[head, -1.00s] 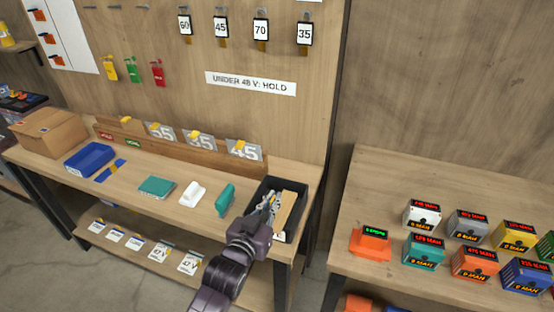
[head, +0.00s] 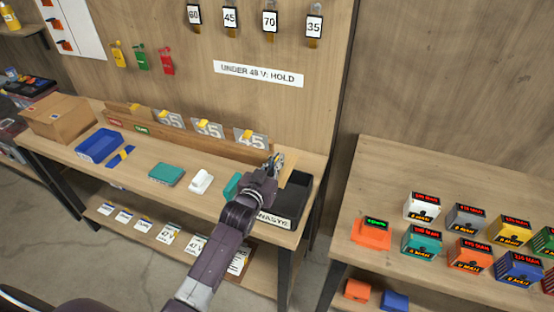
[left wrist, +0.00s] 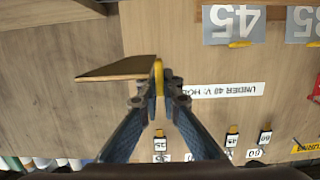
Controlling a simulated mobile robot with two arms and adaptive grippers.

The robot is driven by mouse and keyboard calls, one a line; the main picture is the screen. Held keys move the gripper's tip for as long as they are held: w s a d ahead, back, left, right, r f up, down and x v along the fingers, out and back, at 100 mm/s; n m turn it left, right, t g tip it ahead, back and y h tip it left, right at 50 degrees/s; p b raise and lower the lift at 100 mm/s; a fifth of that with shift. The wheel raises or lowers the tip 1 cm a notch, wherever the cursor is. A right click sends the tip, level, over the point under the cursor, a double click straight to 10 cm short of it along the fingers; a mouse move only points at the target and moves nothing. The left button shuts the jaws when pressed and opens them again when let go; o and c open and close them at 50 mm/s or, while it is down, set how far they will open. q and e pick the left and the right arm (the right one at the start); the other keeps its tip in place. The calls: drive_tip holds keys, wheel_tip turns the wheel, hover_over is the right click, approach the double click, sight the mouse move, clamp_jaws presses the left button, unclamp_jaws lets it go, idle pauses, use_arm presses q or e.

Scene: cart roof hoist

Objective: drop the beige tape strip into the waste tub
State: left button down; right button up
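The beige tape strip (head: 291,177) is held up over the black waste tub (head: 304,204) at the right end of the bench. My left gripper (head: 275,162) is shut on one end of it. In the left wrist view the strip (left wrist: 112,70) sticks out to the left from between the fingertips (left wrist: 158,78). The strip looks apart from the tub floor. My arm hides part of the tub, though its WASTE label shows partly on the front. My right gripper is not in view.
A teal block (head: 232,186) stands left of the tub, with a white piece (head: 200,181) and a teal box (head: 165,174) farther left. A wooden ledge with number plates (head: 249,139) runs behind. Another bench (head: 352,193) with coloured boxes stands right.

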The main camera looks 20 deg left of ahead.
use_arm(q)
drive_tip(key=shift+f+b, duration=0.55)
drive_tip(key=shift+f, duration=0.35)
wheel_tip(320, 180, down, 6)
drive_tip(key=b, duration=0.4)
drive_tip(key=shift+r, duration=0.15)
drive_tip(key=c, duration=2.5)
unclamp_jaws()
drive_tip(key=shift+c, duration=0.2)
drive_tip(key=o, duration=1)
drive_tip(key=shift+c, duration=0.2)
